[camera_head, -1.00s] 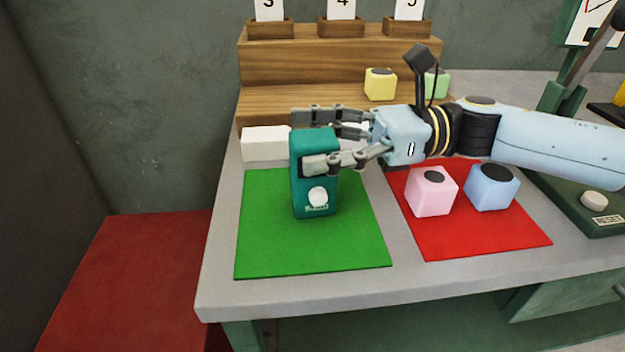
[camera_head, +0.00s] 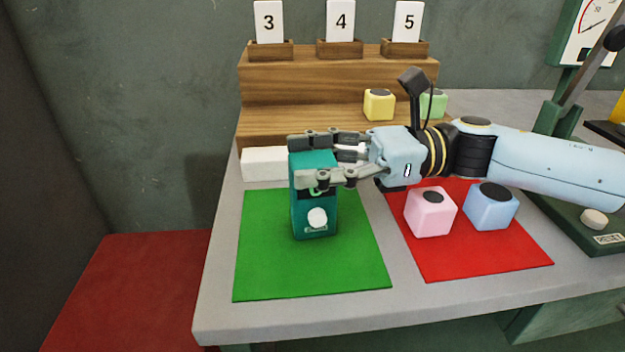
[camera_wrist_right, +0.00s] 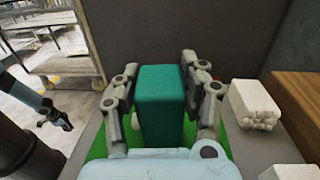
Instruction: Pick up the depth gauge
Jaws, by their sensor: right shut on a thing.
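The depth gauge (camera_head: 314,215) is a teal upright block with a white round knob low on its front. It stands upright on the green mat (camera_head: 265,275), with no visible gap beneath it. My right gripper (camera_head: 319,160) reaches in from the right and is shut on its upper part, one finger on the near side and one on the far side. The near finger partly covers the gauge's front. In the right wrist view the gauge (camera_wrist_right: 161,105) stands between the two fingers. A blue-grey arm with a dark gripper (camera_wrist_right: 62,122), apparently my left, shows small at the left there.
A red mat (camera_head: 470,255) to the right holds a pink cube (camera_head: 430,215) and a blue cube (camera_head: 490,208). White blocks (camera_head: 264,163) lie behind the green mat. A wooden stepped shelf (camera_head: 300,80) stands behind. A green press (camera_head: 585,215) is at the right.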

